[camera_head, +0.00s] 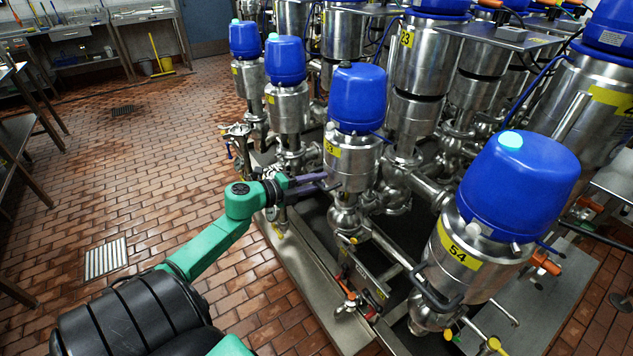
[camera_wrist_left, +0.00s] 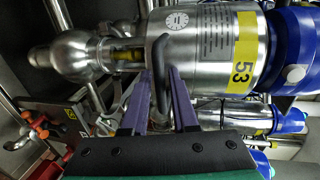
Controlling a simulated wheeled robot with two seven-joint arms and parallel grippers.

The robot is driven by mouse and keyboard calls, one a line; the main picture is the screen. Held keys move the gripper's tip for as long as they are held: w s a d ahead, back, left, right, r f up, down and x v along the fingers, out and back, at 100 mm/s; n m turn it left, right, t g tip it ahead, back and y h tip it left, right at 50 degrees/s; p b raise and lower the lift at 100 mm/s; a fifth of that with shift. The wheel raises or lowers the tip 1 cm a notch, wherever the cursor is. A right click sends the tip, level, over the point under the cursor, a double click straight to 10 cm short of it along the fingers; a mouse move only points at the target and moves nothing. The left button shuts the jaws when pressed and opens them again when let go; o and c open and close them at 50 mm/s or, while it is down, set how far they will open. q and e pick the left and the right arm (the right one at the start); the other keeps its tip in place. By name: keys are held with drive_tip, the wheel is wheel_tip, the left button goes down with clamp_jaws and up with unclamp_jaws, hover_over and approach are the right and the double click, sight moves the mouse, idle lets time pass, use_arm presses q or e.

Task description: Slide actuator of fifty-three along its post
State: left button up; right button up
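Actuator fifty-three (camera_head: 355,160) is a steel cylinder with a blue cap (camera_head: 357,97) and a yellow label, upright in the head view. In the left wrist view it lies sideways (camera_wrist_left: 205,40), with the label "53" readable. A yoke with a yellowish part inside (camera_wrist_left: 127,54) joins it to the rounded valve body (camera_wrist_left: 75,52); I cannot clearly make out the post. A black bent handle (camera_wrist_left: 160,75) is at the actuator's lower end. My left gripper (camera_head: 322,181) is at this lower end. Its purple fingers (camera_wrist_left: 160,78) are apart, with the handle between them; contact is unclear.
Valve fifty-four (camera_head: 500,215) stands at front right, and other blue-capped valves (camera_head: 287,85) stand behind and left. Pipes (camera_head: 400,250) and a steel base frame (camera_head: 310,290) lie below. The brick floor (camera_head: 130,190) at left is open.

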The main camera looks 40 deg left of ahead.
use_arm(q)
clamp_jaws()
drive_tip(key=shift+f, duration=0.1)
idle(1.2)
